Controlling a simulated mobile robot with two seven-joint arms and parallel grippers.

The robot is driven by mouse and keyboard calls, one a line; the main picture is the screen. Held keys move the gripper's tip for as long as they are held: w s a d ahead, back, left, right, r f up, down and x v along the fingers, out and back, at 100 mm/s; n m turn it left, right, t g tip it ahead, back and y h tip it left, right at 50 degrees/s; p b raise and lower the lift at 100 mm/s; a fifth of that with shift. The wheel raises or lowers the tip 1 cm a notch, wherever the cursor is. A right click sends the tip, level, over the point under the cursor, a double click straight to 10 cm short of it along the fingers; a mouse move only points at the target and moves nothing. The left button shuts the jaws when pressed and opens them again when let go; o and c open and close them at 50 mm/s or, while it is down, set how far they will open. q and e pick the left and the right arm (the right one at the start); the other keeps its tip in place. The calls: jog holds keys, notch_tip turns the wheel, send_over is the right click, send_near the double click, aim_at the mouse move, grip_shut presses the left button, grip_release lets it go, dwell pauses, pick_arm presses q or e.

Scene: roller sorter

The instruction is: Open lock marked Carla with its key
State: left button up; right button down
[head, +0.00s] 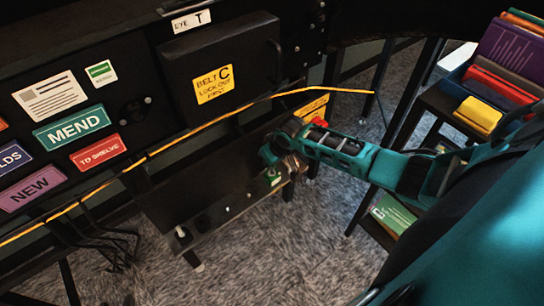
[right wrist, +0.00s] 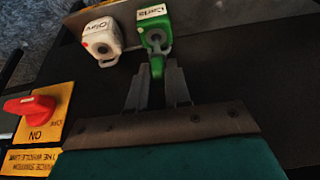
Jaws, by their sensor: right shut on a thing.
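The green lock marked Carla (right wrist: 153,28) is at the top of the right wrist view, on a dark panel. In the head view a bit of green, probably this lock (head: 274,179), shows just below my right gripper (head: 288,167). In the right wrist view my right gripper (right wrist: 158,82) is shut on a green key (right wrist: 157,66). The key points at the lock's front face, and its tip meets the keyhole area. I cannot tell how deep it sits. My left gripper is not in view.
A white lock (right wrist: 102,42) hangs left of the green one. A red switch knob (right wrist: 28,105) on a yellow plate marked ON is further left. A yellow cord (head: 200,127) runs across the sorter front. A shelf with book bins (head: 478,115) stands at right.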

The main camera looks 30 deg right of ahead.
jog(key=shift+r, duration=0.4)
jog(key=shift+r+p, duration=0.65)
jog(key=shift+r, duration=0.4)
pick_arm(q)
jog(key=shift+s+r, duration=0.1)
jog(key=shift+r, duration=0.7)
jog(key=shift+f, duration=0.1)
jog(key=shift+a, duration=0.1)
